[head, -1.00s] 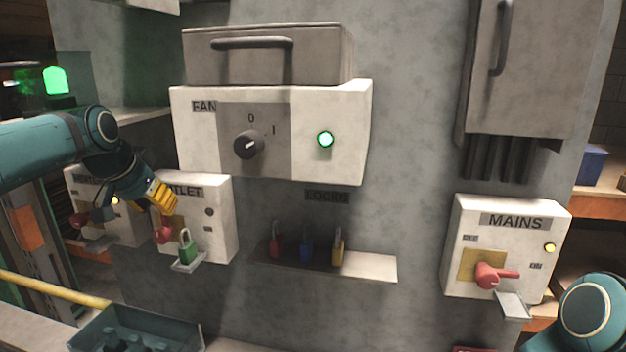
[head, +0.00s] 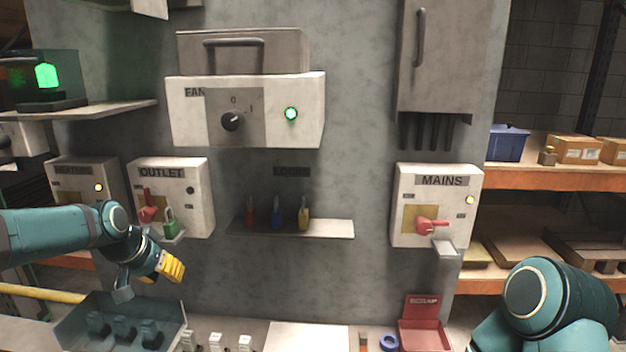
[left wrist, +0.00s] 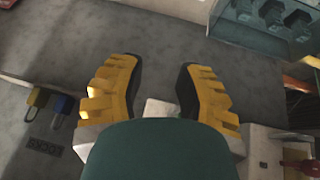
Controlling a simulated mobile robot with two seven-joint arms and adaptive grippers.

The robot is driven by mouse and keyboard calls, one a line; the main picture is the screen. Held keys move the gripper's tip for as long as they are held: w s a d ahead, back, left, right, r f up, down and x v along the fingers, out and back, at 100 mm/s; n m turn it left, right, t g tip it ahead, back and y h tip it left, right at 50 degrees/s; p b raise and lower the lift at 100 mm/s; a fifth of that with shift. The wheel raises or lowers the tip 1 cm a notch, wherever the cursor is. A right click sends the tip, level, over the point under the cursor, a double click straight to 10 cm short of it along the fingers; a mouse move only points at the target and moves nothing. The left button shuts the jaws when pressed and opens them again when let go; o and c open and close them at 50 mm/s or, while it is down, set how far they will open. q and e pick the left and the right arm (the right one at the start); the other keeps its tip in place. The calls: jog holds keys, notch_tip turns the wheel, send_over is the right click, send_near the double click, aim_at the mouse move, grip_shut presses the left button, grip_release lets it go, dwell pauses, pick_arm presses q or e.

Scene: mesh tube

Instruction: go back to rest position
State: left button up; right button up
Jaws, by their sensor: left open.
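My left gripper (head: 168,268) hangs in front of the wall, below the OUTLET box (head: 190,212) and above the right end of a grey-green bin (head: 75,322). In the left wrist view its yellow fingers (left wrist: 156,90) are spread apart with nothing between them. A green padlock (head: 170,225) sits at the OUTLET box below its red handle (head: 147,207), apart from the gripper. My right arm (head: 545,300) shows at the lower right, but its gripper is out of view.
A shelf (head: 335,229) holds red, blue and yellow padlocks. The MAINS box (head: 405,185) has a red handle (head: 430,225). The FAN box (head: 185,120) shows a lit green lamp. A red open box (head: 425,335) stands on the counter. Space before the middle wall is free.

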pick_arm(q)
jog(key=s+d+f+g+h+b, duration=0.1)
jog(key=s+d+f, duration=0.2)
jog(key=d+f, duration=0.35)
jog(key=s+d+f+n, duration=0.1)
jog(key=s+d+f, duration=0.15)
jog(key=f, duration=0.75)
jog(key=s+d+f+g+h+b, duration=0.1)
jog(key=s+d+f, duration=0.1)
jog(key=d+f, duration=0.5)
jog(key=s+d+f+n, duration=0.1)
jog(key=s+d+f, duration=0.1)
jog(key=s+f, duration=0.5)
jog(key=s+d+f+g+b, duration=0.1)
jog(key=s+d+f, duration=0.2)
jog(key=s+f, duration=0.4)
jog(key=s, duration=0.3)
jog(key=shift+f+n+g, duration=0.3)
jog(key=shift+f+n, duration=0.1)
